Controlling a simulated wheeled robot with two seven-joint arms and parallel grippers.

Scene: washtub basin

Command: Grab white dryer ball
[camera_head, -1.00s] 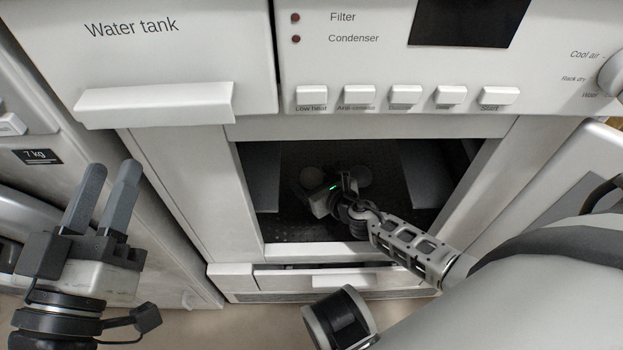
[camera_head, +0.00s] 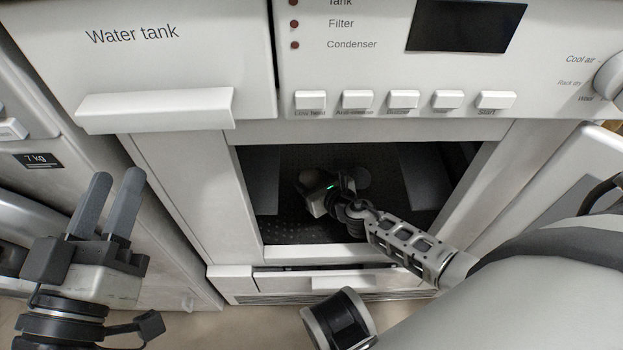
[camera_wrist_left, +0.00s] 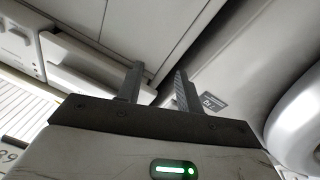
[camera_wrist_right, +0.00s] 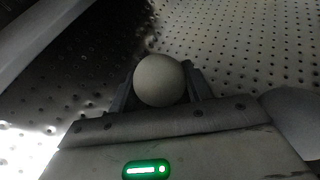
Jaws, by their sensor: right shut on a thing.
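The white dryer ball (camera_wrist_right: 160,80) sits between the two fingers of my right gripper (camera_wrist_right: 159,76) in the right wrist view. The fingers touch it from both sides, and the gripper is shut on it. In the head view my right gripper (camera_head: 305,182) is inside the dryer's dark opening, and I cannot clearly tell the ball from the gripper there. My left gripper (camera_head: 116,178) is outside, in front of the machine at the left. Its fingers are apart and empty, as the left wrist view (camera_wrist_left: 158,72) also shows.
The dryer opening has a pale frame (camera_head: 195,190) around it and a perforated dark inner surface (camera_wrist_right: 235,30). Above it are the water tank drawer handle (camera_head: 155,108) and a row of buttons (camera_head: 403,101). My right arm fills the lower right.

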